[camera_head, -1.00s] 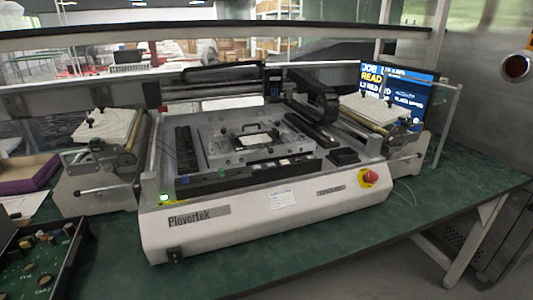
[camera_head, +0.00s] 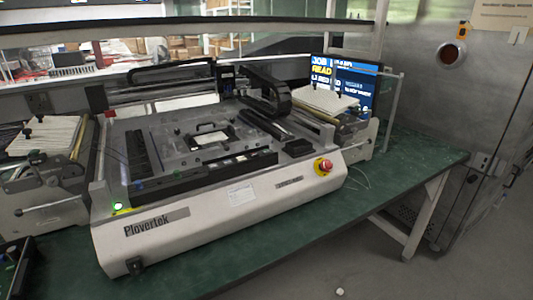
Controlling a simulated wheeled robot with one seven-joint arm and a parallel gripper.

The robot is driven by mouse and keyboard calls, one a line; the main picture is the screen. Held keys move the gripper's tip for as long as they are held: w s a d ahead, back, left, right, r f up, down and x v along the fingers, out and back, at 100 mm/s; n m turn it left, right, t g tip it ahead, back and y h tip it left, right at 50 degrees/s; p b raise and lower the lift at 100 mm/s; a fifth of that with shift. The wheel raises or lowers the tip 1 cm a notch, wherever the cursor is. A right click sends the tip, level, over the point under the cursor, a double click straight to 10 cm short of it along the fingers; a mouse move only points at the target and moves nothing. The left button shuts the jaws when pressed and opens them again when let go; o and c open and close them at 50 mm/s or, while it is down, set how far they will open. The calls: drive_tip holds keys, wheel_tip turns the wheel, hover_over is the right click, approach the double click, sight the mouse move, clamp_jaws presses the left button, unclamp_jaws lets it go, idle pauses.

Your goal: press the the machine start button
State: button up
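The white Plovertek machine (camera_head: 215,233) stands on a green bench in the head view, left of centre. A small lit green button (camera_head: 118,206) is on its front left corner. A large red knob button on a yellow base (camera_head: 323,167) is on its front right corner. Which of them is the start button cannot be read from any label. A small black part (camera_head: 135,265) is low on the front left face. My gripper is not in view, and nothing covers either button.
The green bench top (camera_head: 400,165) is clear to the right of the machine. A monitor (camera_head: 343,82) stands behind its right side. A steel cabinet (camera_head: 450,110) rises at the far right. The grey floor (camera_head: 390,275) is open at the lower right, with a small white object (camera_head: 340,291) on it.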

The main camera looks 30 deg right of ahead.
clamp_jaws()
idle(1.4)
